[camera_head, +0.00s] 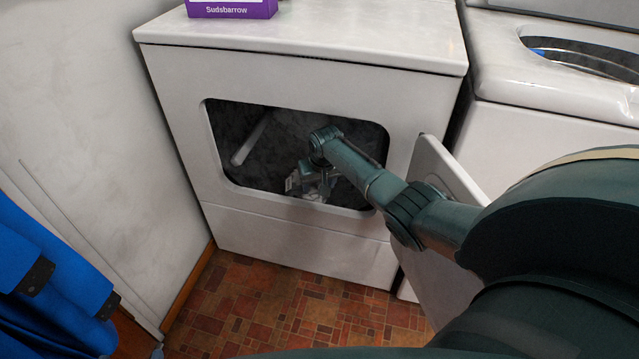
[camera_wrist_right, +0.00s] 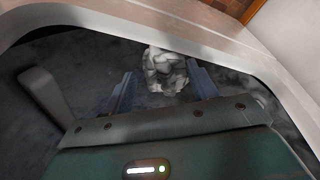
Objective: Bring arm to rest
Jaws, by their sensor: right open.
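My right arm reaches into the open front of the white dryer (camera_head: 310,235). My right gripper (camera_head: 318,190) is inside the dark drum, low and near the opening's lower edge. In the right wrist view the two fingers of the right gripper (camera_wrist_right: 160,92) are spread apart. A crumpled grey-white cloth (camera_wrist_right: 165,68) lies beyond and between the fingertips; I cannot tell whether they touch it. In the head view a bit of this cloth (camera_head: 292,184) shows beside the gripper, which hides the rest. My left gripper is not in view.
The open dryer door (camera_head: 440,170) stands right of the opening, close to my right arm. A purple box (camera_head: 232,9) is on top of the dryer. A white washer (camera_head: 545,85) stands to the right. Blue fabric (camera_head: 45,270) is at the left. The tiled floor (camera_head: 260,305) in front is clear.

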